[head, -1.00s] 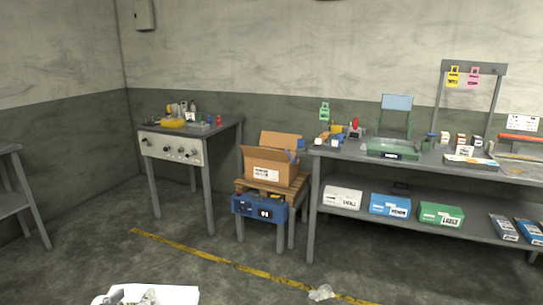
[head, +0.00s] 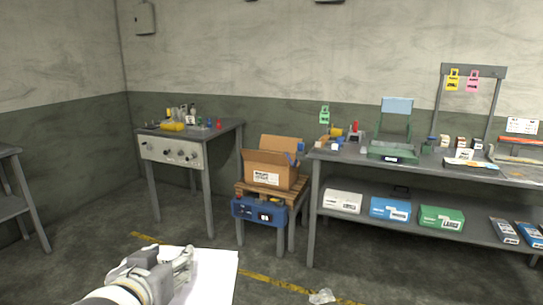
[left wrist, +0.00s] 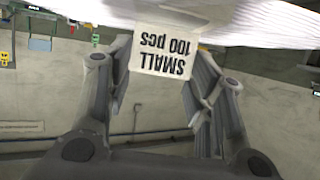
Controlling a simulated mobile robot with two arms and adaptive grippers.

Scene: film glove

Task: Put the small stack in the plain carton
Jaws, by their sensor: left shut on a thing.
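My left gripper (head: 184,262) is at the bottom of the head view, in front of the benches. It is shut on a white stack (head: 212,272), seen there as a pale flat slab. In the left wrist view the stack (left wrist: 262,22) shows layered white edges and a tag reading "SMALL 100 pcs", upside down, between the fingers (left wrist: 160,85). A brown cardboard carton (head: 268,171) with raised flaps and a white label stands on a wooden pallet top, farther away and apart from the gripper. Its inside is mostly hidden. My right gripper is not in view.
A blue crate (head: 258,213) sits below the carton. A metal table (head: 228,128) with small items stands left of it. A long bench (head: 330,155) stands right, with white, blue and green boxes on its lower shelf. Crumpled plastic (head: 321,296) lies by the yellow floor line.

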